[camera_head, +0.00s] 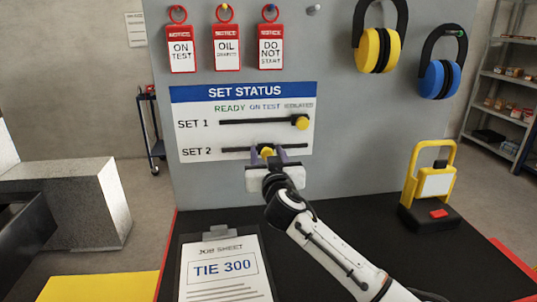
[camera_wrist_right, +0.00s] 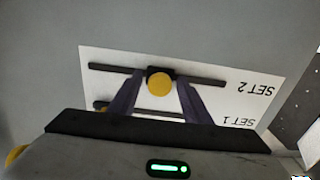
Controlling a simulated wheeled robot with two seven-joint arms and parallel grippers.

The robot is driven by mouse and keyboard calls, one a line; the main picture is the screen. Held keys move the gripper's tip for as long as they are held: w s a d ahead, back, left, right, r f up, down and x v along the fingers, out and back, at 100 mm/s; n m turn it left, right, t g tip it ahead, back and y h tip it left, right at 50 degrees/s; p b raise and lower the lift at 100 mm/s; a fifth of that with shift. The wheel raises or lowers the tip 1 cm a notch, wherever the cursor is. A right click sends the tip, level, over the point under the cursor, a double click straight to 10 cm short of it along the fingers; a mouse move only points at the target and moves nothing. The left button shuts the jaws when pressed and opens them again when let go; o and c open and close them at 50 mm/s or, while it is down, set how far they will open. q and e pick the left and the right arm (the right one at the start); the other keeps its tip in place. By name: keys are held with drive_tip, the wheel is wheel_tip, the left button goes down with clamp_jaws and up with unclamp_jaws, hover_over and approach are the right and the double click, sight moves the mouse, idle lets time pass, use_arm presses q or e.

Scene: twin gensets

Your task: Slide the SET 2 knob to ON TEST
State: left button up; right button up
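The SET STATUS board (camera_head: 190,125) carries two slide tracks under the words READY, ON TEST and a third, ISOLATED. The yellow SET 2 knob (camera_head: 267,152) is near the middle of the lower track (camera_head: 235,150), roughly under ON TEST. In the right wrist view the picture is upside down, and the knob (camera_wrist_right: 160,84) sits mid-track. My right gripper (camera_head: 268,156) is at the SET 2 knob, one finger on each side. In the wrist view its fingers (camera_wrist_right: 159,80) look spread, with small gaps beside the knob. My left gripper is not in view.
The yellow SET 1 knob (camera_head: 301,123) is at the right end of the upper track. Red-and-white tags (camera_head: 227,45) and ear defenders (camera_head: 380,48) hang above. A job sheet clipboard (camera_head: 222,268) and a yellow-handled device (camera_head: 431,190) are on the dark bench.

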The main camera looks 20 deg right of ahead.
drive_tip(key=s+a+b, duration=0.1)
drive_tip(key=s, duration=0.9)
drive_tip(key=shift+s, duration=0.15)
idle(0.4)
